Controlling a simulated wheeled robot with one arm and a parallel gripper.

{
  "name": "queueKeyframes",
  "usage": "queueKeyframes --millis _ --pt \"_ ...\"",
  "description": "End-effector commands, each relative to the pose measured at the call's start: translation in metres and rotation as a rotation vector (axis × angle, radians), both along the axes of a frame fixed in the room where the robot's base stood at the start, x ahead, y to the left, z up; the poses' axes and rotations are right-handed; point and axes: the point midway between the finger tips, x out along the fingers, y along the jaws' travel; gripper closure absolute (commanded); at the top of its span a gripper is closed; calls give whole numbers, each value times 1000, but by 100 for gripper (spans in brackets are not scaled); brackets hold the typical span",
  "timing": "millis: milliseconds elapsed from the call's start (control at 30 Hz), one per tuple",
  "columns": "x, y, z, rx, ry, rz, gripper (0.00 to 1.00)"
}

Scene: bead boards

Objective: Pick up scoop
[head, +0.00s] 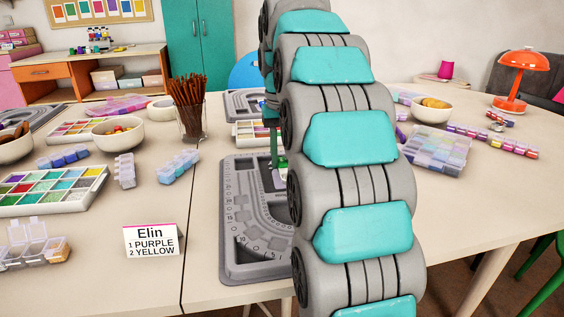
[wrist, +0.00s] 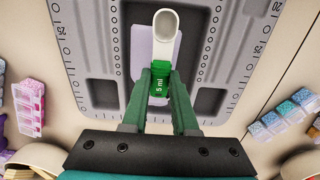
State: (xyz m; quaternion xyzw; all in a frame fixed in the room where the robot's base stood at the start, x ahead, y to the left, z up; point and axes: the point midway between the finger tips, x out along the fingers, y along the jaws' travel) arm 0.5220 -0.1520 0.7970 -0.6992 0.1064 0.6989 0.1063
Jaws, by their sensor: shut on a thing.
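The scoop (wrist: 165,35) has a white bowl and a green handle marked "5 ml". In the wrist view it points away from me, over the grey bead board (wrist: 90,50). My gripper (wrist: 161,76) has its two green fingers shut on the green handle. A pale lilac patch (wrist: 142,50) shows on the board beneath the scoop. I cannot tell how far the scoop is above the board. In the head view the bead board (head: 240,262) lies in front, and my arm hides most of the gripper and the scoop.
A name card (head: 152,241) reads "Elin, 1 PURPLE, 2 YELLOW". A bead tray (head: 54,190), small bead boxes and a white bowl (head: 118,134) stand at the left. A glass of brown sticks (head: 190,122) stands behind.

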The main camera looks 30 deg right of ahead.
Motion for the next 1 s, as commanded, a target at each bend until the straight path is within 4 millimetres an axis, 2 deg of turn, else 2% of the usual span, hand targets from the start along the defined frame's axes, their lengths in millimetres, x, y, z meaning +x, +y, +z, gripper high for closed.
queueKeyframes --millis 367,767,1000 --pt "0 0 21 -1 -3 0 100" --pt "-27 24 24 0 -1 2 100" --pt "-55 49 28 -1 -2 2 100"
